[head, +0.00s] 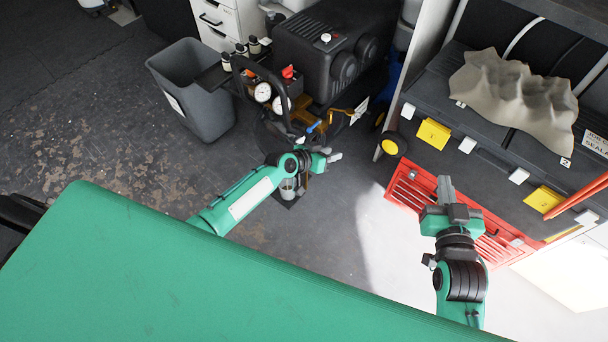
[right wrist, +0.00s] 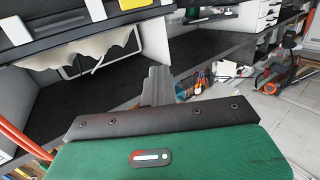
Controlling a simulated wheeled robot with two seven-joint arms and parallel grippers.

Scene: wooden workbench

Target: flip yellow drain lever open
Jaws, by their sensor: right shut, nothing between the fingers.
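A yellow lever-like part (head: 342,111) shows in the head view at the lower right of the black compressor (head: 325,50), beside a white tag (head: 359,110). It is small, and I cannot tell its exact position. My left gripper (head: 331,154) is just below it in the picture, apart from it; its fingers are too small to tell whether they are open.
A blue handle (head: 313,126), gauges (head: 263,92) and a red knob (head: 288,72) sit around the compressor. A grey bin (head: 191,91) stands to its left. Open floor lies between.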

